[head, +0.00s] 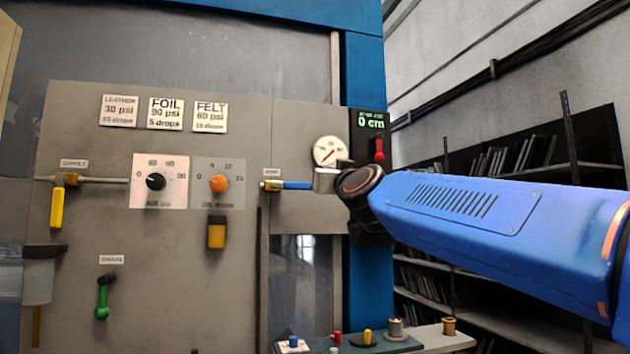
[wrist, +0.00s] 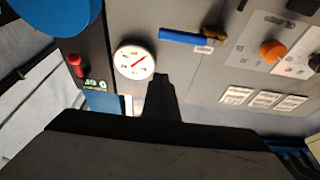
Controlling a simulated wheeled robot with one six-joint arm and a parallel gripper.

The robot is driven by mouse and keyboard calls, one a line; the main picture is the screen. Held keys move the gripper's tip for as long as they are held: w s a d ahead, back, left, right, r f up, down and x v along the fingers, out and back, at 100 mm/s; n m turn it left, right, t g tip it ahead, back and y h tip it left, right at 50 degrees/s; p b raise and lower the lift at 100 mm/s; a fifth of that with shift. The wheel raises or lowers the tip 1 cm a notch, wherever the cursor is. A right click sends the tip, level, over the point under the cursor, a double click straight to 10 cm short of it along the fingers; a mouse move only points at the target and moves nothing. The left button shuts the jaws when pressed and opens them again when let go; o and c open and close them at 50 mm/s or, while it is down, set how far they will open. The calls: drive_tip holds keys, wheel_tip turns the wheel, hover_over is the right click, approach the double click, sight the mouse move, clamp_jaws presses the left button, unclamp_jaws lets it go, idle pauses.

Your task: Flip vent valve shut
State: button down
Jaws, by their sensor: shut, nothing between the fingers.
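The vent valve is on the grey panel under a small label too blurred to read surely. Its brass body (head: 271,186) has a blue lever (head: 297,185) lying level and pointing right. In the wrist view the blue lever (wrist: 183,38) runs left from the brass body (wrist: 211,40). My gripper (head: 318,181) is shut and empty at the right end of the lever in the head view, partly hidden by my wrist. In the wrist view my gripper (wrist: 161,78) shows as a dark finger below the lever's free end, with a visible gap between them.
A round gauge (head: 330,151) and a red lever (head: 379,150) are close to my gripper. An orange knob (head: 218,183), black knob (head: 155,181), yellow supply lever (head: 57,207) and green lever (head: 102,298) are to the left. Small parts stand on a ledge (head: 435,337) below.

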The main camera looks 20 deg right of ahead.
drive_tip(key=shift+w, duration=0.1)
wheel_tip(320, 180, up, 3)
hover_over(301, 186)
drive_tip(key=s+d, duration=0.2)
drive_tip(key=d, duration=0.2)
drive_tip(key=shift+s+a+f, duration=0.15)
drive_tip(key=shift+f, duration=1.7)
drive_tip(key=shift+f, duration=0.2)
